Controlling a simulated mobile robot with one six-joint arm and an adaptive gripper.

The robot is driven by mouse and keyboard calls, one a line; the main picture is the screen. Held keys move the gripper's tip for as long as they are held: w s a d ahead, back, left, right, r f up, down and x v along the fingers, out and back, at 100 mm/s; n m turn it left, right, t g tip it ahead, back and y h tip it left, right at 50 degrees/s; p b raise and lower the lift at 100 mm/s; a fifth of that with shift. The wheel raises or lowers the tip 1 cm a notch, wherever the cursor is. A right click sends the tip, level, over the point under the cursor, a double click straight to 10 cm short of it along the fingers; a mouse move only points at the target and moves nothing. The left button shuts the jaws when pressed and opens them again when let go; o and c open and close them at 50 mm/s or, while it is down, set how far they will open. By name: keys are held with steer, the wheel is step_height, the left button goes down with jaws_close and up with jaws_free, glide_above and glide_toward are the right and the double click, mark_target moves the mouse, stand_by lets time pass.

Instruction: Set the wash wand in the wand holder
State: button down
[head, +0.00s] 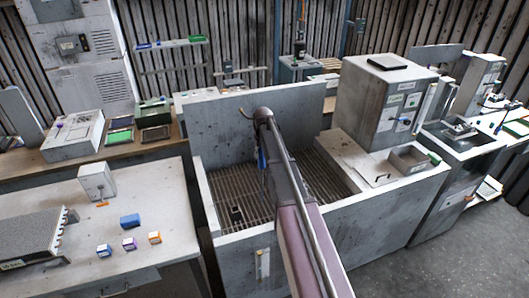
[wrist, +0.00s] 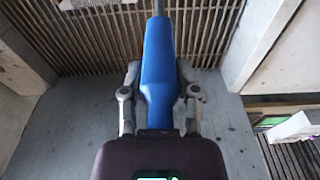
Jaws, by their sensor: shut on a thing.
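The wash wand (wrist: 158,60) has a blue handle and a thin grey shaft that runs up out of the wrist view. My gripper (wrist: 160,95) is shut on the blue handle, with a finger on each side. In the head view a bit of the blue wand (head: 262,160) shows beside my arm, over the wash basin. My arm hides most of the gripper there. A small dark block (head: 237,214) stands on the slatted basin floor at the left; it may be the wand holder, but I cannot tell for certain.
The grey basin (head: 207,195) has raised walls and a taller back panel. A pale fitting (head: 262,265) is on its front wall. A tall grey cabinet (head: 383,100) stands right of it. The left bench (head: 50,185) holds a finned unit and small coloured boxes.

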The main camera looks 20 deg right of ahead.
steer(key=s+a, duration=0.2)
steer(key=a, duration=0.5)
steer(key=s+a, duration=0.2)
steer(key=a, duration=0.5)
steer(key=shift+s+a, duration=0.2)
steer(key=shift+s, duration=0.15)
stand_by(1.1)
step_height(320, 180, down, 8)
steer(key=b, duration=0.8)
stand_by(4.0)
